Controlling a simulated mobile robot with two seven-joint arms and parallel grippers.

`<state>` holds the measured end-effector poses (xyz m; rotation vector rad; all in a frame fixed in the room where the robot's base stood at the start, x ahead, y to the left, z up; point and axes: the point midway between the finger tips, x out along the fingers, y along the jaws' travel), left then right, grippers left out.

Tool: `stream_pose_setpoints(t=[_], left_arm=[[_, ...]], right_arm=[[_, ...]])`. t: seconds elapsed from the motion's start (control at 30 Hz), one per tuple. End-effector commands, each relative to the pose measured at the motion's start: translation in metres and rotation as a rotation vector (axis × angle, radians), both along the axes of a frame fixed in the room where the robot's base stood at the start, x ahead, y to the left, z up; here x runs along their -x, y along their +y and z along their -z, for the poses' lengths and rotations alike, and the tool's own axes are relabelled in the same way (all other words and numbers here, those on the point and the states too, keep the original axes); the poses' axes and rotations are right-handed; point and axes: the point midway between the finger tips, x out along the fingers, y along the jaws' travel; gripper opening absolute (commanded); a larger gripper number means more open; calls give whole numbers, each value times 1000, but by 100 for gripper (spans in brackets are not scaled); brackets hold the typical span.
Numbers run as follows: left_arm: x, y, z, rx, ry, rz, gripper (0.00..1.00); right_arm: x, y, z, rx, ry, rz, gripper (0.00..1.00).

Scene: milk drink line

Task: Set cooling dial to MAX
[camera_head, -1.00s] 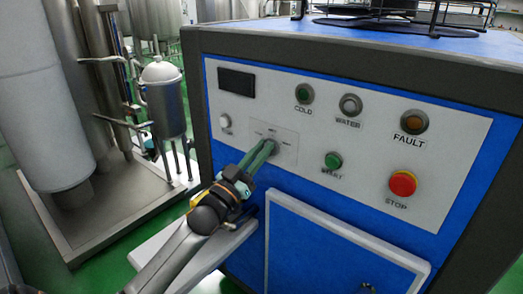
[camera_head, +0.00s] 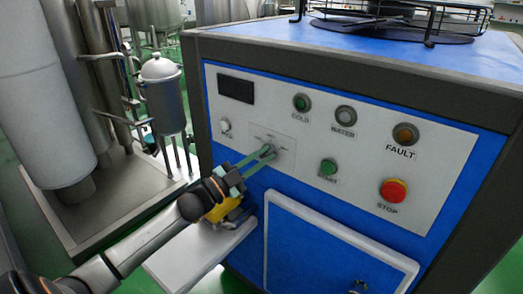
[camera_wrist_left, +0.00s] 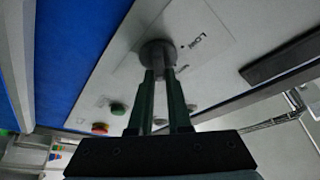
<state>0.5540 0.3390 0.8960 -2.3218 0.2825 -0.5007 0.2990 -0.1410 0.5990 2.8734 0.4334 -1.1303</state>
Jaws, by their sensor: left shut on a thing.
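The cooling dial (camera_wrist_left: 157,54) is a round dark knob on a pale label plate (camera_head: 283,144) in the white control panel of a blue machine. In the head view my left gripper (camera_head: 268,153) reaches the dial from the lower left, and its fingertips cover most of it. In the left wrist view the two green fingers (camera_wrist_left: 160,78) close on the dial's grip. "LOW" is readable on the plate beside the dial. The other position marks are too small or hidden, so I cannot tell the setting. My right gripper is not in view.
The panel also carries a dark display (camera_head: 236,85), a green COLD lamp (camera_head: 301,102), a WATER lamp (camera_head: 345,115), an orange FAULT lamp (camera_head: 405,134), a green START button (camera_head: 328,168) and a red STOP button (camera_head: 393,190). A white-edged door (camera_head: 335,240) lies below. Steel tanks stand left.

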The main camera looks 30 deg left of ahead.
Motion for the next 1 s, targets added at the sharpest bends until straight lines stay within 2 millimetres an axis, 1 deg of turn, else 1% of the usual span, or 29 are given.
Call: stream_pose_setpoints(t=[0.03,0.1,0.4,0.63,1.0], left_arm=[[0,0,-3,-37,-3,1,0],[0,0,-2,-87,-6,1,0],[0,-2,0,-232,-20,1,0],[0,-2,1,-276,-23,1,0],[0,-2,2,-284,-24,2,0]], right_arm=[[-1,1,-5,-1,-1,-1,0],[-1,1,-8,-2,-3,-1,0],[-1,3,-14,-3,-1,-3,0],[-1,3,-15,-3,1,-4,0],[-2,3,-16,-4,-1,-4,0]])
